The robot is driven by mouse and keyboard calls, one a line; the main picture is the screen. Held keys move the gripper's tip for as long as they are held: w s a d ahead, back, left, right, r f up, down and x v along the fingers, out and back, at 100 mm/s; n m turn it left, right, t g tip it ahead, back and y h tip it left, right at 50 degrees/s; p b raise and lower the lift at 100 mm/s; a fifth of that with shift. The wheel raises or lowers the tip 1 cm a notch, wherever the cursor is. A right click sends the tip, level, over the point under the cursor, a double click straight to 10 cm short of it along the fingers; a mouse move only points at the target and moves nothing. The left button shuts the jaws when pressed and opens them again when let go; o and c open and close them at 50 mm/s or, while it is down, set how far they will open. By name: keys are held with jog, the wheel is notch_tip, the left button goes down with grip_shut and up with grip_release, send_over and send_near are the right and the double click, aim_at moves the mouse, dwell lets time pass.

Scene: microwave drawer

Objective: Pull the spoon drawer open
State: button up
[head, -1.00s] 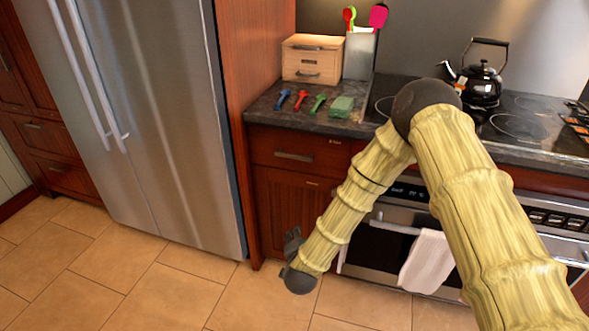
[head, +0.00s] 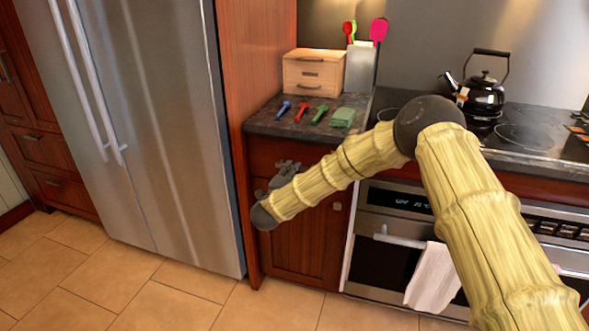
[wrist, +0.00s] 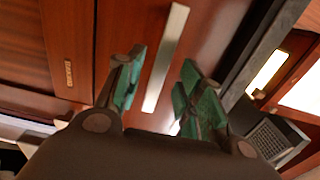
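The red-brown wooden drawer (head: 264,152) sits under the dark countertop, left of the oven, and looks shut. My gripper (head: 287,165) is in front of it in the head view, partly behind my forearm. In the wrist view the drawer front (wrist: 215,30) carries a straight silver bar handle (wrist: 166,58). My gripper (wrist: 163,62) is open, its green-padded fingers on either side of the handle's line. I cannot tell whether the handle is between the pads or still beyond them. The handle is hidden in the head view.
A steel fridge (head: 175,130) stands close on the left. Several utensils (head: 302,110), a green block (head: 343,117) and a small wooden drawer box (head: 313,72) are on the counter. The oven (head: 400,245) with a towel (head: 432,277) is on the right. The floor in front is clear.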

jog(key=shift+x, duration=1.85)
grip_shut()
